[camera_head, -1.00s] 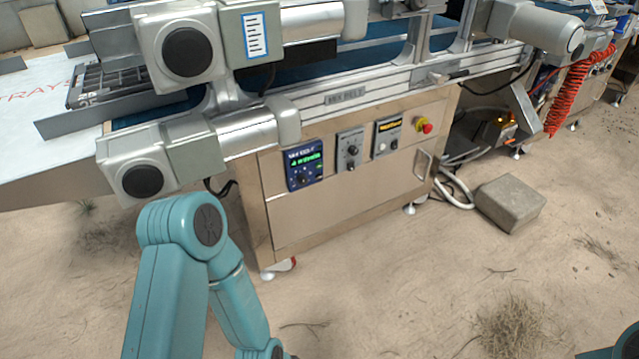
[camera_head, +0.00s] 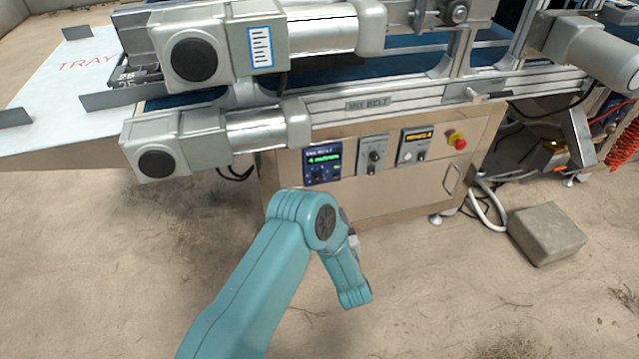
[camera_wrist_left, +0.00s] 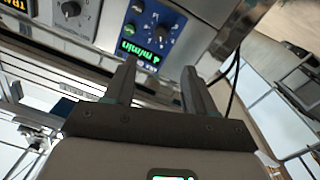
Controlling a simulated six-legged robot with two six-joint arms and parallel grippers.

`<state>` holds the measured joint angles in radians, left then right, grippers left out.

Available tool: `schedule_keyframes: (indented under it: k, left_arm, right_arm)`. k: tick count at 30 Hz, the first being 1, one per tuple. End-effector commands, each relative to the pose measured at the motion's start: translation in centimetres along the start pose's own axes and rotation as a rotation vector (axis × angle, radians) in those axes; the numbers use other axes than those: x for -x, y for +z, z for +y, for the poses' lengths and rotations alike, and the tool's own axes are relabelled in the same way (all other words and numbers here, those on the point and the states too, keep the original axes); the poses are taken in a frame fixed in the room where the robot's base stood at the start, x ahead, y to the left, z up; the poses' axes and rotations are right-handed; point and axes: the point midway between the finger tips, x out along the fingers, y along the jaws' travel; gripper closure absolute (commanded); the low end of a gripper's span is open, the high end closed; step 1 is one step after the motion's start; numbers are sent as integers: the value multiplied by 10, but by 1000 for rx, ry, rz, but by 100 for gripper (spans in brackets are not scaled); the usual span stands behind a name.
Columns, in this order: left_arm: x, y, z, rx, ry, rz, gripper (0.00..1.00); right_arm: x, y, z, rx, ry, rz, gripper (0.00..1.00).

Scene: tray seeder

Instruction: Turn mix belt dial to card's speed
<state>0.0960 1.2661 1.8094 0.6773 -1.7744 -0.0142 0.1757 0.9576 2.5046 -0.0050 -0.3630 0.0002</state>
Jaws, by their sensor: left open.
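The mix belt's control panel (camera_head: 322,163) is a dark blue box with a green readout and small dials, on the cabinet's front. The readout appears to say 4 m/min. It also shows upside down in the left wrist view (camera_wrist_left: 150,38), with a dark knob (camera_wrist_left: 137,7) near the top edge. My left gripper (camera_wrist_left: 160,66) is open and empty, its fingertips pointing toward this panel and apart from the dials. In the head view my left forearm hangs below the panel and the gripper is mostly hidden. A white card with a blue border (camera_head: 261,47) is on the upper motor; its lines are unreadable.
A grey dial box (camera_head: 373,155), a box with an amber display (camera_head: 413,146) and a red stop button (camera_head: 457,141) sit right of the blue panel. Motor housings (camera_head: 160,150) jut out at upper left. A concrete block (camera_head: 546,233) lies on the sandy floor.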

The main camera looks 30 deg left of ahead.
Motion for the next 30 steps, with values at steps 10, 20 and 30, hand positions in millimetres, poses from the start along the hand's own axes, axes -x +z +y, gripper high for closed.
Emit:
schedule_keyframes:
  k: [10, 20, 30]
  left_arm:
    - [-85, 1, -10, 2, -3, 2, 45]
    - [-134, 0, -8, 1, 0, -1, 45]
    - [-139, 0, -5, 0, 2, -4, 45]
  right_arm:
    - [-22, 0, 8, 0, 0, 0, 57]
    - [-31, -3, 13, -8, 1, 7, 57]
    - [-31, -4, 13, -9, 1, 8, 57]
